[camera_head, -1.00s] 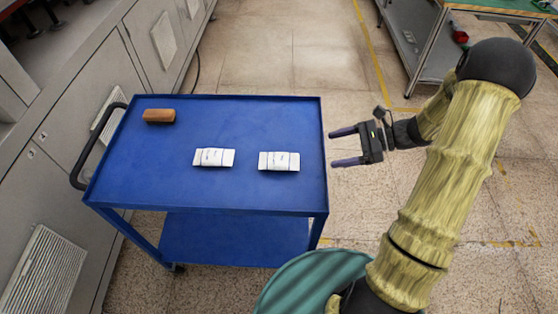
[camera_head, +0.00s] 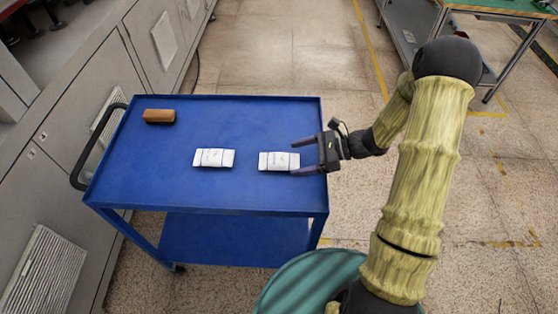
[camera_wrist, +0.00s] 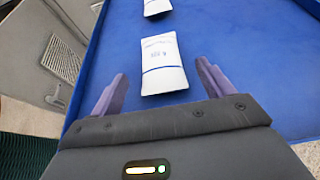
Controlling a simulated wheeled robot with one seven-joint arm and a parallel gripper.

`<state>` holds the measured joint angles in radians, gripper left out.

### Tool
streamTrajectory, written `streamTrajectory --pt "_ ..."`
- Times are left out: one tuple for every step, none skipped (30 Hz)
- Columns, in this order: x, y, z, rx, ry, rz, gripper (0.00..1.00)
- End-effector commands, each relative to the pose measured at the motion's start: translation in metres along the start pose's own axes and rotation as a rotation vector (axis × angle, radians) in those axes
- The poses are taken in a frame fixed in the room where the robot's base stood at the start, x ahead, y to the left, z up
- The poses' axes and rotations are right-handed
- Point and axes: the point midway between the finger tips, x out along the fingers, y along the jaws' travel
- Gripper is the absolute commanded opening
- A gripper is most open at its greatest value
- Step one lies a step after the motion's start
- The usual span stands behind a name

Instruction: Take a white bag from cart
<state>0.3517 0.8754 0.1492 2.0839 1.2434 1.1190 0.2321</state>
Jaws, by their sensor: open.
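Two white bags lie flat on the blue cart's top (camera_head: 150,190). The right-hand bag (camera_head: 277,161) is nearest my gripper, and the left-hand bag (camera_head: 214,158) lies farther in. My open gripper (camera_head: 299,157) is over the cart's right edge, its fingertips just at the right end of the nearer bag in the head view. In the wrist view, the nearer bag (camera_wrist: 162,64) lies ahead of and between the two spread fingers (camera_wrist: 160,85). The farther bag (camera_wrist: 157,6) is cut off at the top of that view. The gripper holds nothing.
A brown block (camera_head: 159,116) sits at the cart's far left corner, near the black handle (camera_head: 92,150). Grey cabinets (camera_head: 75,120) stand along the left. A green-topped table (camera_head: 500,8) stands at the upper right, with open floor between.

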Motion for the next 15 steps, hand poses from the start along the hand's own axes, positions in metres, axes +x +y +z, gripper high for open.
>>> streamTrajectory --pt "0.001 0.0 0.0 0.0 0.0 0.001 0.8" --pt "0.003 0.0 0.0 0.0 0.0 0.002 0.8" --pt "0.006 0.0 0.0 0.0 -0.001 0.003 0.8" --pt "0.01 0.0 -0.001 0.0 -0.001 0.004 0.8" --pt "0.013 0.0 -0.001 0.0 -0.001 0.004 0.8" --pt "0.019 0.0 -0.001 0.0 -0.001 0.005 0.8" --pt "0.024 0.0 -0.002 0.0 0.0 0.005 0.8" --pt "0.029 0.0 -0.002 0.001 0.0 0.005 0.8" --pt "0.035 0.0 -0.003 0.0 0.0 0.005 0.8" --pt "0.039 0.0 -0.003 -0.001 0.0 0.004 0.8" --pt "0.043 0.0 -0.003 -0.001 -0.001 0.004 0.8" --pt "0.047 0.0 -0.003 0.0 -0.001 0.003 0.8" --pt "0.049 -0.001 -0.003 0.0 -0.001 0.002 0.8" --pt "0.051 -0.001 -0.003 0.0 -0.001 0.001 0.8" --pt "0.052 -0.001 -0.003 0.0 0.0 0.001 0.8"
